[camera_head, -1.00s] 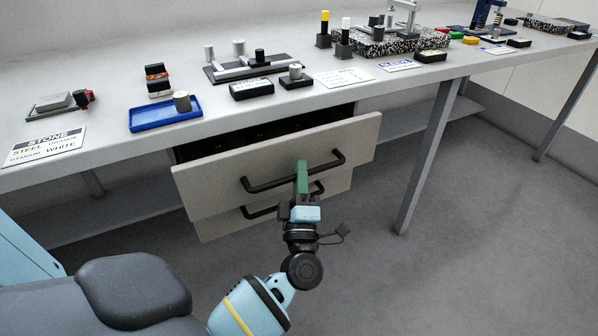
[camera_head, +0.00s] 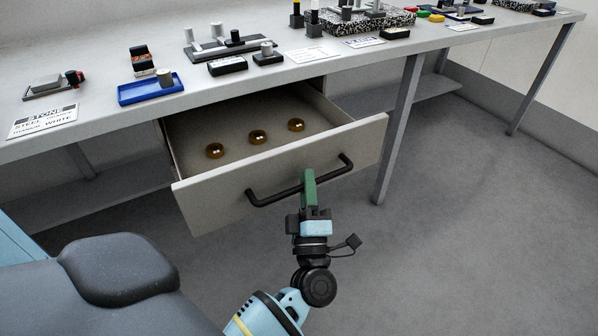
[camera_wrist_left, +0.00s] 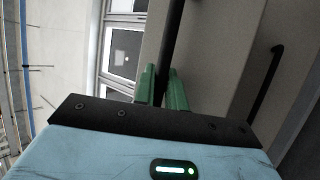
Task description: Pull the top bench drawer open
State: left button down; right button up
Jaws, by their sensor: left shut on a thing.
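The top bench drawer (camera_head: 225,197) stands well out from under the bench top, and its inside shows. Three brass-coloured rings (camera_head: 257,137) lie on its floor. The black bar handle (camera_head: 335,168) runs across its front. My left gripper (camera_head: 309,178), with green fingers, is shut on this handle near its middle. In the left wrist view the dark handle bar (camera_wrist_left: 173,45) passes between the green fingers (camera_wrist_left: 162,88). My right gripper is not in view.
The bench top (camera_head: 120,65) above carries a blue tray (camera_head: 150,90), dark blocks, cards and fixtures. A bench leg (camera_head: 398,130) stands right of the drawer. A second handle (camera_wrist_left: 265,85) shows in the left wrist view. The grey floor to the right is clear.

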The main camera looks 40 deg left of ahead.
pick_arm(q)
jog(key=shift+s+d, duration=0.3)
jog(key=shift+d, duration=0.4)
jog(key=shift+s+d, duration=0.3)
jog(key=shift+d, duration=0.45)
jog(key=shift+s+d, duration=0.3)
jog(key=shift+d, duration=0.4)
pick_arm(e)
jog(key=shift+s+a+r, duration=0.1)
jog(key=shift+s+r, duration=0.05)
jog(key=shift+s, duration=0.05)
pick_arm(q)
jog(key=c, duration=1.7)
grip_release()
jog(key=shift+c, duration=0.2)
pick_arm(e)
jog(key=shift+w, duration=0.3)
pick_arm(q)
jog(key=shift+f, duration=0.15)
